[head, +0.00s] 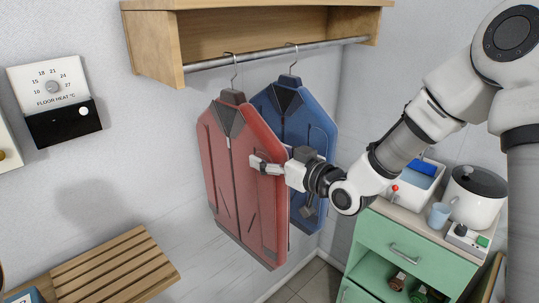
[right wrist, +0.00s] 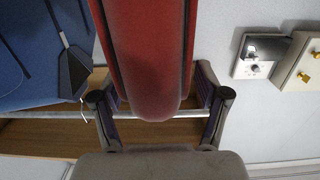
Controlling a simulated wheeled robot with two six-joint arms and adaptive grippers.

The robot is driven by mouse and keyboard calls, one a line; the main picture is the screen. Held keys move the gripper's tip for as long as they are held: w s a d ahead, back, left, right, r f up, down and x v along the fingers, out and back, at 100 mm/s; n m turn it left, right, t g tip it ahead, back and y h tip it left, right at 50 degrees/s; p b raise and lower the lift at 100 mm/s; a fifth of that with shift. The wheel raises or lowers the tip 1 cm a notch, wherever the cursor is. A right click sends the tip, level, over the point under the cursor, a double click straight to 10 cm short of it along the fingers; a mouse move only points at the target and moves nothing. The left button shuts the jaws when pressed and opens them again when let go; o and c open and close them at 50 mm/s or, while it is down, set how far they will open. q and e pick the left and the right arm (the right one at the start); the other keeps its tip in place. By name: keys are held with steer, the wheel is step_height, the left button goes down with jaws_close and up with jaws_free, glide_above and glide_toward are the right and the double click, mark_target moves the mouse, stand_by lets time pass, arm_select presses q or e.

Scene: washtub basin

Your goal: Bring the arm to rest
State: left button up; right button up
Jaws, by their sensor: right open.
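My right gripper (head: 259,165) is open at the right edge of the red jacket (head: 237,190). In the right wrist view, the two fingers (right wrist: 158,88) stand on either side of the red jacket's edge (right wrist: 150,55), with some gap visible. The red jacket hangs from a hook on the metal rail (head: 300,52). The blue jacket (head: 312,130) hangs behind it to the right, partly hidden by my right gripper and the red jacket. My right arm reaches in from the right. My left gripper is not in view.
A wooden shelf (head: 160,45) holds the rail. A slatted bench (head: 115,270) stands lower left. A heat dial (head: 52,87) is on the left wall.

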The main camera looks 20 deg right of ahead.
steer(key=v, duration=0.7)
steer(key=shift+s+d+r, duration=0.1)
steer(key=shift+s+d, duration=0.05)
steer(key=shift+s, duration=0.1)
steer(key=s+a+f+g+h+b, duration=0.1)
steer(key=s+f+g+b, duration=0.15)
steer(key=f, duration=0.95)
steer(key=s+a+f+g+b, duration=0.2)
steer(key=s+f+g, duration=0.1)
steer(key=f, duration=1)
steer(key=s+a+f+g+h+b, duration=0.1)
steer(key=s+f+g+b, duration=0.15)
steer(key=f, duration=0.95)
steer(key=s+d+f+m+g+h+b, duration=0.1)
steer(key=s+f+m+g+h, duration=0.2)
steer(key=s+f+g, duration=0.5)
steer(key=s+f+m, duration=0.1)
steer(key=s+f, duration=0.7)
steer(key=s, duration=0.3)
steer(key=shift+f+h+b, duration=0.3)
